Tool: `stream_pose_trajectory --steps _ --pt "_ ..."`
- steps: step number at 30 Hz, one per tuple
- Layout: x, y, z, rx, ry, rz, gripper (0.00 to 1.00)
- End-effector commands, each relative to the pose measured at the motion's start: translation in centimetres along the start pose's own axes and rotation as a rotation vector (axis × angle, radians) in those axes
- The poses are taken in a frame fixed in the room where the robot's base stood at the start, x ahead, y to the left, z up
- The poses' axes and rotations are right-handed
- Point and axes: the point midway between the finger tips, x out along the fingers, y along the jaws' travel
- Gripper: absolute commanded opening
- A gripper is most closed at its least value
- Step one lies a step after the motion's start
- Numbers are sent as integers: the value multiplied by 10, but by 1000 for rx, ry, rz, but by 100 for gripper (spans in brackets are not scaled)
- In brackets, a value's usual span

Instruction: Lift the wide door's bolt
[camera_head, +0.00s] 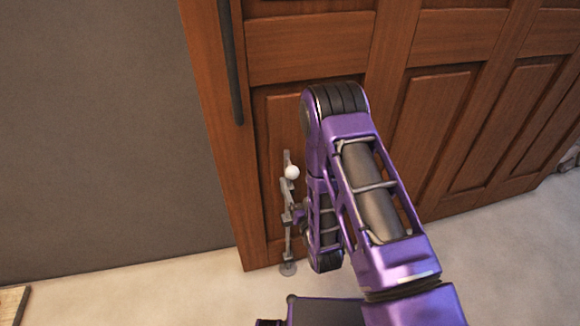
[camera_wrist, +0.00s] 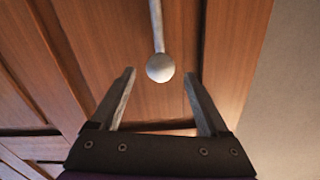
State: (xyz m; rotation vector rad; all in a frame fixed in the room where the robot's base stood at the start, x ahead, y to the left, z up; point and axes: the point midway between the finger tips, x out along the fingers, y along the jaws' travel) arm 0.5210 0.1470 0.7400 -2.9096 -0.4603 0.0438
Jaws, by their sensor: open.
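The wide door (camera_head: 310,50) is brown panelled wood and fills the upper middle and right of the head view. Its bolt (camera_head: 287,240) is a thin grey upright rod low on the door, near the left edge, with its foot at the floor. A pale round knob (camera_head: 292,172) sits on the bolt's upper part. In the wrist view the knob (camera_wrist: 160,67) lies between the tips of my gripper (camera_wrist: 159,76), with a gap on both sides. The gripper is open and holds nothing. The bolt's rod (camera_wrist: 157,25) runs up from the knob. My arm hides most of the gripper in the head view.
A long dark handle (camera_head: 231,65) runs down the door's left edge, above the bolt. A plain grey wall (camera_head: 100,140) stands to the left. The pale floor (camera_head: 150,295) in front is mostly clear, with a mat corner (camera_head: 12,303) at the far left.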

Motion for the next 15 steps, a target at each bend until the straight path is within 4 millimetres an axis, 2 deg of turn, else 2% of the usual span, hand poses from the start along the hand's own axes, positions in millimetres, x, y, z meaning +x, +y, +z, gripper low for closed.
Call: stream_pose_trajectory --steps 1,6,10,15 --pt "12 -1 -1 0 5 -2 78" --pt "45 -1 0 -1 3 -3 78" --pt "62 -1 0 -2 1 -2 78" --pt "73 0 0 -1 0 -1 78"
